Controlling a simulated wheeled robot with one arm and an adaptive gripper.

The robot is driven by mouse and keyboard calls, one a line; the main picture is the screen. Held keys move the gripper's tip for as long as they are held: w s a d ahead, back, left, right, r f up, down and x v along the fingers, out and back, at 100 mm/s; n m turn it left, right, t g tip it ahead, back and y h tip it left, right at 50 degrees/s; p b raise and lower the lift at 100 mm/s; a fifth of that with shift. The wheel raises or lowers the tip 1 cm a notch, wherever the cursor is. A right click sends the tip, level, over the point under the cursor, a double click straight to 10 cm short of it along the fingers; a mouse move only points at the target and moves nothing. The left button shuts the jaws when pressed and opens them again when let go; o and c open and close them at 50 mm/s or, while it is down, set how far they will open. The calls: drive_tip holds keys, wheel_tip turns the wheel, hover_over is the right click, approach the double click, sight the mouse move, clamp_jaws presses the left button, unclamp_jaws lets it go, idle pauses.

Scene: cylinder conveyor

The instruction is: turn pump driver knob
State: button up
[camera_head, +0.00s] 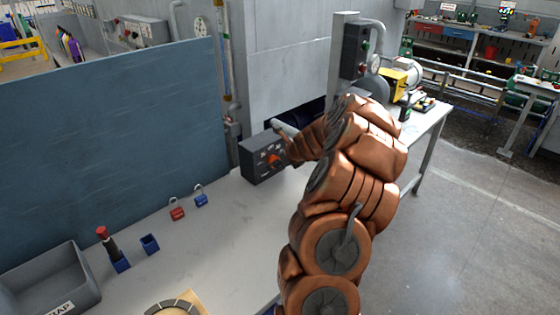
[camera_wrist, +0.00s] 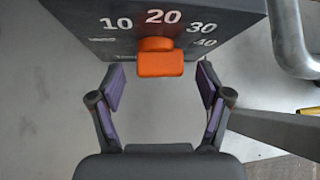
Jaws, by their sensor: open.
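The pump driver is a dark grey box (camera_head: 262,158) on the workbench, with an orange knob (camera_head: 272,159) on its front face. In the wrist view the orange knob (camera_wrist: 160,58) sits below the white numbers 10, 20, 30 and 40 on the box face (camera_wrist: 92,18). It lies ahead of and between my fingers, near the 20. My gripper (camera_wrist: 160,88) is open, with a purple-padded finger on each side. I see no contact with the knob. In the head view my copper-coloured arm reaches to the box and mostly hides the gripper.
A blue-grey panel (camera_head: 110,150) stands behind the workbench (camera_head: 215,240). Red and blue padlocks (camera_head: 177,213), a small blue block (camera_head: 150,244), a red-topped tool (camera_head: 110,245) and a grey bin (camera_head: 55,275) lie to the left. A metal pipe (camera_wrist: 290,40) runs right of the box.

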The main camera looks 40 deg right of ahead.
drive_tip(key=shift+c, duration=0.2)
drive_tip(key=c, duration=1.1)
